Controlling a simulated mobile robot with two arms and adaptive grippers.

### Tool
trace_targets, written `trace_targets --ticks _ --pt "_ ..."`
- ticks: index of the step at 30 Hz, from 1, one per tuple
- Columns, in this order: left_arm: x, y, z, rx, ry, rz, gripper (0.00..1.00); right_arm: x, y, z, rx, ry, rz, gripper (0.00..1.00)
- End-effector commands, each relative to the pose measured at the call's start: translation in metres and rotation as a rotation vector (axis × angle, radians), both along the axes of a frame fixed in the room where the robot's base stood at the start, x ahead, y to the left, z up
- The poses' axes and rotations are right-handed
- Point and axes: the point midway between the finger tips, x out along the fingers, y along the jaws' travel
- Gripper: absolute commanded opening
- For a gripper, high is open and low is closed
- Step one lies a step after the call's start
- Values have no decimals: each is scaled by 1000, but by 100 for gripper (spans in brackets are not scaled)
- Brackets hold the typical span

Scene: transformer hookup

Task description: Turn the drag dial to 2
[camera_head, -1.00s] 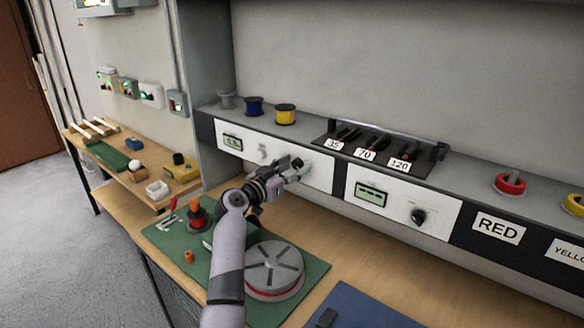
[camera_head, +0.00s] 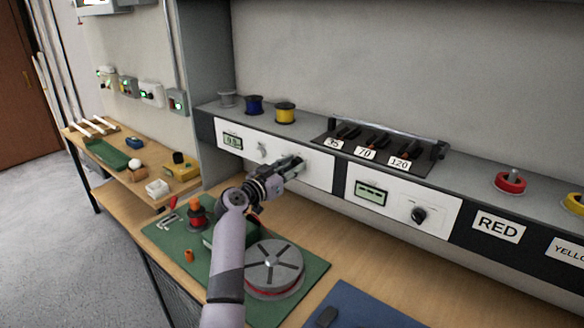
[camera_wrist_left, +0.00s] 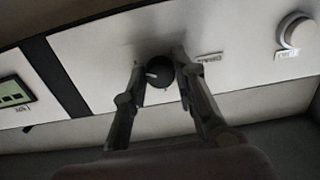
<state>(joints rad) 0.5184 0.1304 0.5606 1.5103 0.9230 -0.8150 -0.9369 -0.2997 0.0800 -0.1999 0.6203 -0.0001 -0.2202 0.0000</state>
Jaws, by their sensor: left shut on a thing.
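The drag dial is a round black knob (camera_wrist_left: 159,71) with a white pointer mark, on a white panel (camera_head: 318,176). In the left wrist view its pointer is turned toward the left finger. My left gripper (camera_head: 297,161) reaches the panel from the front and is shut on the dial, one finger on each side. In the head view the gripper hides the dial. A small label (camera_wrist_left: 209,58) beside the dial is too blurred to read surely. My right gripper is not in view.
A lit display (camera_head: 232,142) and a light knob (camera_head: 262,149) share the panel. The neighbouring panel to the right has a display (camera_head: 371,194) and a black knob (camera_head: 418,215). A grey reel (camera_head: 274,266) lies on the green mat (camera_head: 313,276) below my arm.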

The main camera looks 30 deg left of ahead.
Motion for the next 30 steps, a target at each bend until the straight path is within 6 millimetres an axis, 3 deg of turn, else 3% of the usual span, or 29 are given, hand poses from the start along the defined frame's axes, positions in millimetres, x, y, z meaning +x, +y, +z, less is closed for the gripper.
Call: trace_targets --ticks 11,30 --pt "0 -1 -1 -160 12 -1 0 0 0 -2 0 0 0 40" --pt "0 -1 2 -755 61 0 0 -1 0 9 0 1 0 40"
